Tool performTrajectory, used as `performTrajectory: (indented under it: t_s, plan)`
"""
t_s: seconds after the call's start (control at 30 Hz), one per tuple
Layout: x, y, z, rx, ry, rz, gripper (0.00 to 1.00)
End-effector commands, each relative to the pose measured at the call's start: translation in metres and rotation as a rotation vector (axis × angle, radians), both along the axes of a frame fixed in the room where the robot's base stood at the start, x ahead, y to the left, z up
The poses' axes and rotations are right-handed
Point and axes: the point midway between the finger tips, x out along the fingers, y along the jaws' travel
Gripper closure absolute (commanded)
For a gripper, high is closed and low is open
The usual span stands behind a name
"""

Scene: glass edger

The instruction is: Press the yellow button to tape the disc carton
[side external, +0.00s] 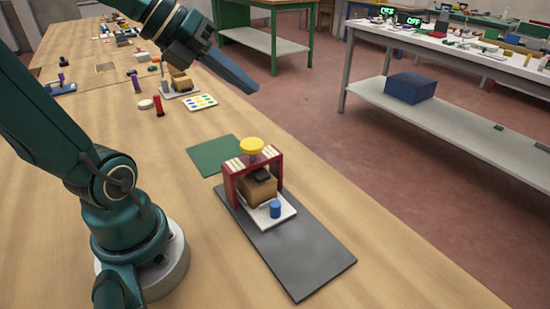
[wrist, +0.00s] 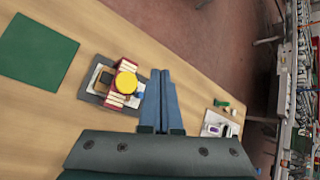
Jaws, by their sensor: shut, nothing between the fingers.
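The yellow button (side external: 251,145) is a round cap on top of a red press frame (side external: 231,185), which stands on the dark grey board. A brown carton (side external: 257,188) with a dark top sits under the frame on a white plate (side external: 288,208), beside a blue cylinder (side external: 275,209). My gripper (side external: 250,84) is shut and empty, raised in the air up and behind the button, apart from it. In the wrist view my gripper (wrist: 161,75) points forward, with the yellow button (wrist: 126,83) just left of the fingers. The carton is mostly hidden by the frame there.
The dark grey board (side external: 305,259) has bare room in front of the press. A green mat (side external: 212,156) lies behind it. A card with coloured dots (side external: 201,102), a red cylinder (side external: 159,107) and other small items stand farther back. The wooden table's right edge is near.

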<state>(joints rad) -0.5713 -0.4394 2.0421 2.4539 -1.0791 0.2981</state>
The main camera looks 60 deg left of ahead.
Motion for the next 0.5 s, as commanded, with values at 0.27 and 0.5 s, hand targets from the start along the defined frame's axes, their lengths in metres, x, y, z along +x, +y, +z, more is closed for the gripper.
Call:
performTrajectory:
  t_s: [0.27,0.5]
  plan:
    - [-0.001,0.0,-0.037,-0.005,0.005,0.002,1.0]
    - [0.0,0.0,-0.066,-0.005,0.004,0.003,1.0]
